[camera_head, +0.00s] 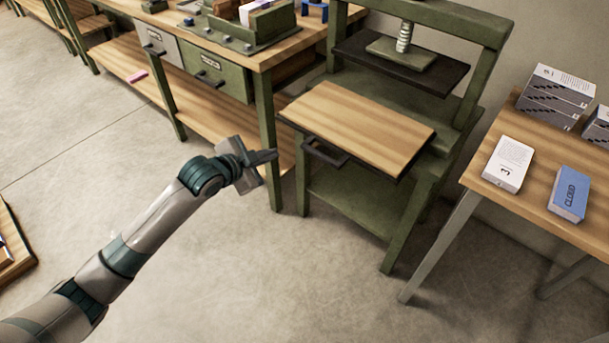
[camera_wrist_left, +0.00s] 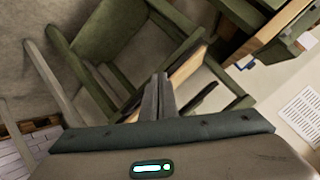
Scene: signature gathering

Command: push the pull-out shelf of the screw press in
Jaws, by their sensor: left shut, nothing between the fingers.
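The screw press (camera_head: 490,30) is a green frame with a screw and a dark pressing plate. Its pull-out shelf (camera_head: 360,125), a wooden board with a dark front handle (camera_head: 326,153), sticks out toward me. My left gripper (camera_head: 274,156) is shut and empty, just left of the handle and apart from it as far as I can tell. In the left wrist view the shut fingers (camera_wrist_left: 158,95) point toward the shelf edge (camera_wrist_left: 185,70). The fingers hide part of the shelf there. My right gripper is not in view.
A side table (camera_head: 530,190) at the right holds a white book (camera_head: 508,163), a blue book (camera_head: 570,195) and stacked books (camera_head: 556,95). The floor before the press is clear.

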